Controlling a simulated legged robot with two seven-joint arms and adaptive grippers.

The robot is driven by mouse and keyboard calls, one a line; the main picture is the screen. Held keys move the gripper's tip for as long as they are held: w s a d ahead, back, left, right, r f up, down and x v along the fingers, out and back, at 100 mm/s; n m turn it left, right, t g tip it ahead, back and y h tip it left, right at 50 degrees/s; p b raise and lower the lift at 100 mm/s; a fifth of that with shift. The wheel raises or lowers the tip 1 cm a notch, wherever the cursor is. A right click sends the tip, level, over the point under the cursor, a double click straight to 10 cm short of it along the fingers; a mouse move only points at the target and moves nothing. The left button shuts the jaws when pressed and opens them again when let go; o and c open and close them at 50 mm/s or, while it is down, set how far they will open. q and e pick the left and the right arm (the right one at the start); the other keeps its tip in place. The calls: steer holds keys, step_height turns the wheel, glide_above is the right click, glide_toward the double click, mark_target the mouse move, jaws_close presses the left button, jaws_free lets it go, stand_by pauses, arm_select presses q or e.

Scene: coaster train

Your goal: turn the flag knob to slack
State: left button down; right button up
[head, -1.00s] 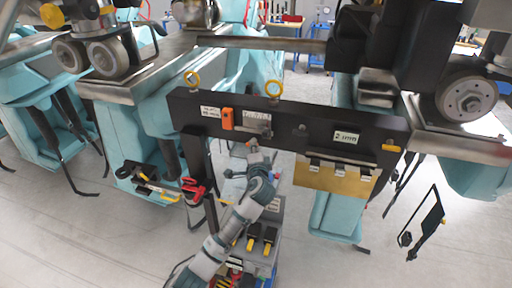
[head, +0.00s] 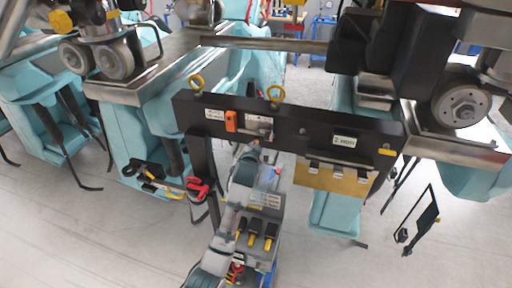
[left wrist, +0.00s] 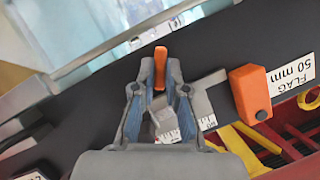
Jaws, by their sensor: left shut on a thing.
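A black bar (head: 290,122) crosses the middle of the head view. On it sit an orange block (head: 231,121) and a pale plate (head: 259,125), right of a white label (head: 215,114). In the left wrist view the label (left wrist: 291,77) reads "FLAG 50 mm" beside the orange block (left wrist: 250,93). My left gripper (left wrist: 158,85) is shut on a slim orange knob (left wrist: 160,66), whose end shows between the fingertips. A plate with scale marks (left wrist: 168,134) is partly hidden behind the fingers. The knob's pointing on the scale cannot be read. My right gripper is not in view.
A grey tool cart (head: 262,215) stands below. Red clamps (head: 198,188) are left of it. Teal supports (head: 335,205) and wheels (head: 463,108) flank the bar.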

arm_select(q)
steer(key=n+h, duration=0.1)
steer(key=f+n+g+h, duration=0.1)
steer(key=n, duration=0.1)
steer(key=shift+a+n, duration=0.2)
steer(key=shift+n, duration=0.1)
stand_by(0.6)
steer(key=c, duration=1.2)
jaws_free()
steer(key=shift+w+r, duration=0.15)
steer(key=shift+w, duration=0.05)
steer(key=shift+r, duration=0.1)
steer(key=v, duration=1.1)
steer(key=shift+s+a, duration=0.15)
steer(key=shift+s, duration=0.2)
